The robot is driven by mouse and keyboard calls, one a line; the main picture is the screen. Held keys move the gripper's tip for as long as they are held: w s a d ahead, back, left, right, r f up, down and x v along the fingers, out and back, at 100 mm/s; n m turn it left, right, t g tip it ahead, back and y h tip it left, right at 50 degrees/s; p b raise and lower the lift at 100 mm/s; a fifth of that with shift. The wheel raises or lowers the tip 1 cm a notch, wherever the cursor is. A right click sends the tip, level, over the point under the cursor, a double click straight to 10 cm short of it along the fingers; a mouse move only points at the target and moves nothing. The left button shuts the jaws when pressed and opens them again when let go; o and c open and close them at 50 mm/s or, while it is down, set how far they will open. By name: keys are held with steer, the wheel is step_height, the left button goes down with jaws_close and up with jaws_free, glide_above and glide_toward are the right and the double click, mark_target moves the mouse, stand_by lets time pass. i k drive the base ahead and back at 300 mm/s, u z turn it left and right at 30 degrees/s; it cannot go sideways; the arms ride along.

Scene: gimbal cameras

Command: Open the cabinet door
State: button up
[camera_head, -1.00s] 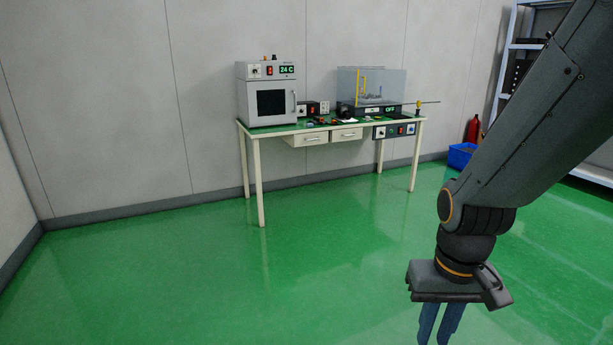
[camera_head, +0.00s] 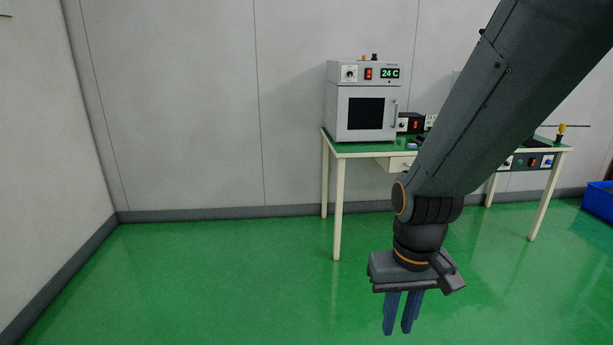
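The cabinet (camera_head: 361,73) is a light grey box with a 24 C display, standing on the left end of a green-topped table. Its door (camera_head: 345,112) has a dark square window and looks shut. A slim vertical handle (camera_head: 396,114) runs along the door's right edge. My gripper (camera_head: 398,330) points down over the green floor, in front of the table and well apart from the cabinet. Its two blue fingers show a narrow gap with nothing between them.
The table (camera_head: 352,149) has pale legs, a drawer and small devices on top; my arm hides its middle. A blue bin (camera_head: 598,200) stands on the floor at the right. The floor (camera_head: 200,285) left of the table is clear up to the walls.

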mark_target(365, 114)
steer(key=z, duration=0.05)
steer(key=i, duration=1.75)
steer(key=z, duration=0.85)
steer(key=i, duration=1.8)
steer(key=z, duration=0.7)
